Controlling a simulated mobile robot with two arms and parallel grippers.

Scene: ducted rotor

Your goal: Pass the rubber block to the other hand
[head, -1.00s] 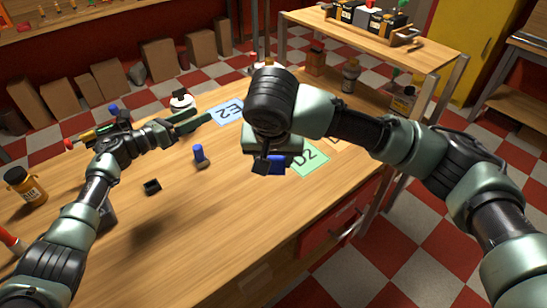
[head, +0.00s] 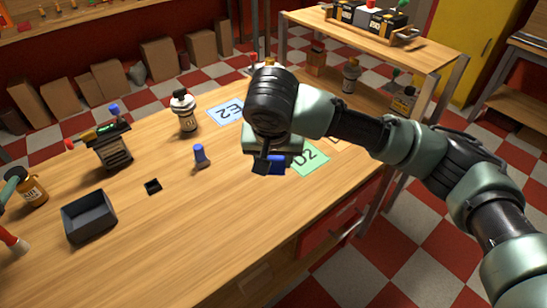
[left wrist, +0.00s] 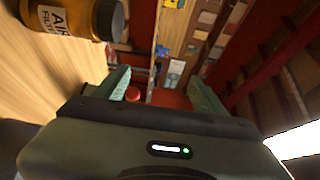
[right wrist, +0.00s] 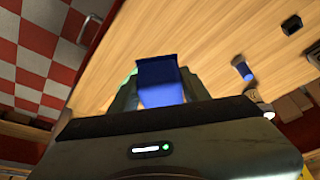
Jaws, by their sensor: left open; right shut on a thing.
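The rubber block appears to be the blue piece (head: 277,165) under my right gripper (head: 268,160). In the right wrist view the blue block (right wrist: 160,82) sits between the fingers, and the gripper is shut on it. It is held above the table's right part, by the green D2 card (head: 310,158). My left gripper (left wrist: 160,92) is open and empty in the left wrist view, beside the orange bottle (left wrist: 78,18). In the head view only a bit of my left arm shows at the left edge, far from the block.
On the table (head: 205,230) stand a grey open bin (head: 89,216), a small black holder (head: 153,186), a blue-topped peg (head: 200,156), a dark device with a lit display (head: 112,147) and a white-and-black bottle (head: 185,110). A blue E2 card (head: 226,112) lies behind. The table's front middle is clear.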

